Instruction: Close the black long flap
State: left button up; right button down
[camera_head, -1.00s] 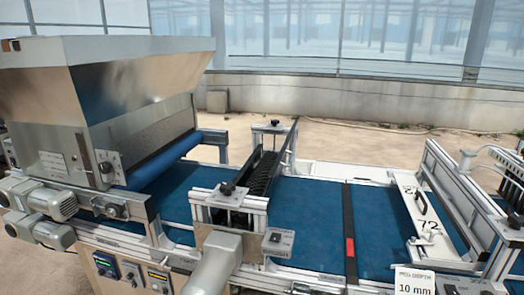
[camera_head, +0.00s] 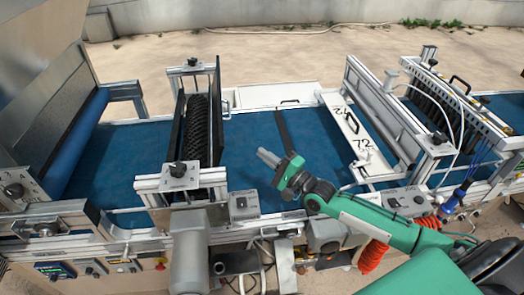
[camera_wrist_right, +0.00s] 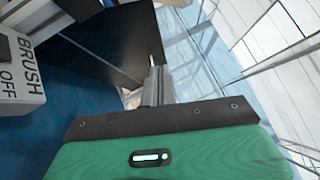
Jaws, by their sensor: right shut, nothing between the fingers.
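The black long flap (camera_head: 218,110) stands roughly upright along the right side of the dark brush roller (camera_head: 196,125) in the head view. In the right wrist view a dark panel (camera_wrist_right: 118,38), which looks like the flap, spans the upper middle. My right gripper (camera_head: 264,155) is shut and empty above the blue belt, to the right of the flap and apart from it, pointing left. Its fingers (camera_wrist_right: 156,82) show in the wrist view in front of the panel's edge. My left gripper is in neither current view.
A grey box (camera_head: 243,203), labelled BRUSH OFF in the wrist view (camera_wrist_right: 18,75), sits at the near rail left of my gripper. A white numbered plate (camera_head: 345,130) crosses the belt at right. The blue belt (camera_head: 255,140) is clear between.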

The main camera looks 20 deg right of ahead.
pick_arm(q)
notch_tip(320, 180, up, 6)
jog(key=p, duration=0.5)
jog(key=shift+p, duration=0.3)
pick_arm(e)
jog(key=w+a+r, duration=0.2)
jog(key=w+a, duration=0.5)
jog(key=shift+w+r, duration=0.25)
jog(key=shift+r, duration=0.1)
